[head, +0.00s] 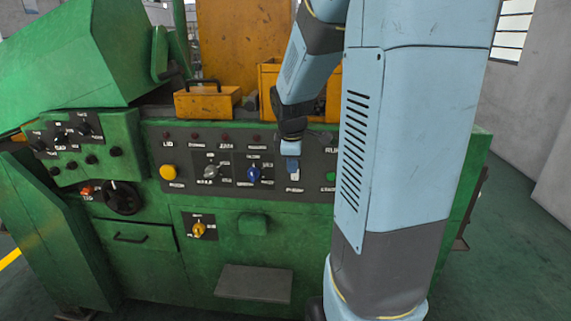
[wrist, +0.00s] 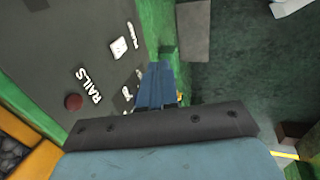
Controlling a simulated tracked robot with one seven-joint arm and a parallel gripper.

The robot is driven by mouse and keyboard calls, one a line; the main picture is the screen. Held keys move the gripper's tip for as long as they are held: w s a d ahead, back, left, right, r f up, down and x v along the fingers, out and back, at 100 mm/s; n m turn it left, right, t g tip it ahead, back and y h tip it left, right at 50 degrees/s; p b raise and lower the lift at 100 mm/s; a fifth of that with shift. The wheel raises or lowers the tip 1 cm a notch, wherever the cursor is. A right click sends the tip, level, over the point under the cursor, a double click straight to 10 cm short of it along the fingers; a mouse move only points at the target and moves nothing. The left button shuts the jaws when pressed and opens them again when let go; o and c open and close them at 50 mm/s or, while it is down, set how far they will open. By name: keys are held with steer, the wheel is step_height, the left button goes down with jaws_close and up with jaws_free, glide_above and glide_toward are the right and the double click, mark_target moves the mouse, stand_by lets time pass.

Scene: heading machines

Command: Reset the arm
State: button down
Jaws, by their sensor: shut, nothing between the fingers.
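My light-blue arm (head: 405,140) rises on the right of the head view and bends down toward the machine's control panel (head: 160,140). My gripper (head: 292,155) points down in front of the panel, just above a white button (head: 293,175). In the wrist view my gripper (wrist: 158,70) shows as narrow blue fingers held together, with nothing between them. I cannot tell whether the fingertips touch the panel. My arm hides part of the panel's right side.
The green machine (head: 130,235) fills the left and middle, with a yellow button (head: 168,172), a blue knob (head: 254,174) and a black dial (head: 122,198). A grey plate (head: 254,283) juts out low in front. Grey wall stands at the right.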

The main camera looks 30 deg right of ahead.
steer(key=s+a+r+m+t+y, duration=0.1)
steer(key=s+a+r+m, duration=0.4)
steer(key=s, duration=0.5)
steer(key=s+a+r+m+t+y, duration=0.1)
steer(key=s+a+r+m, duration=0.4)
steer(key=s+a, duration=0.3)
steer(key=shift+s+a+r+m, duration=0.3)
steer(key=shift+s+m, duration=0.3)
steer(key=shift+s, duration=0.3)
